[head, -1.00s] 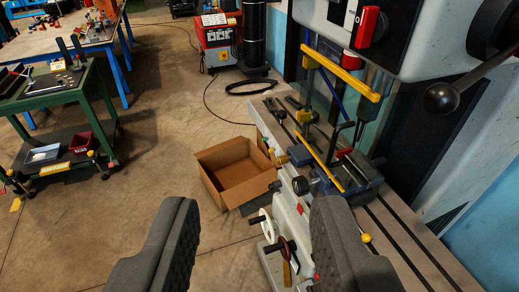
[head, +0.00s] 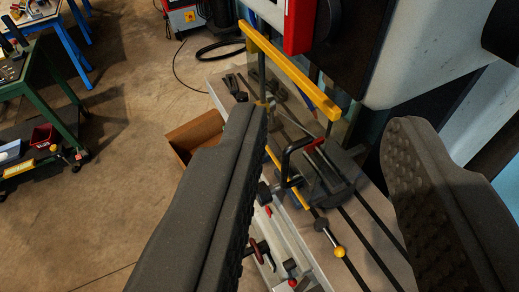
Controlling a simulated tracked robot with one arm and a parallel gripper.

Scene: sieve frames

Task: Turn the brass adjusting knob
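My gripper (head: 328,120) is open and empty, its two dark grey padded fingers far apart above a machine with a slotted table. No knob clearly identifiable as the brass adjusting knob shows now. The brass-coloured knob seen earlier on the machine's left side is out of sight, likely behind my left finger. A small yellow ball knob (head: 340,252) on a short rod shows low between the fingers, over the slotted table. A dark vise-like block (head: 335,172) with a black handle sits beyond it. Neither finger visibly touches any of these.
A yellow guard bar (head: 290,72) crosses above the machine table between my fingers. The machine head (head: 415,50) with a red switch box (head: 298,25) stands at upper right. A cardboard box (head: 195,135) is partly behind my left finger. A green cart (head: 50,95) stands left; floor between is clear.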

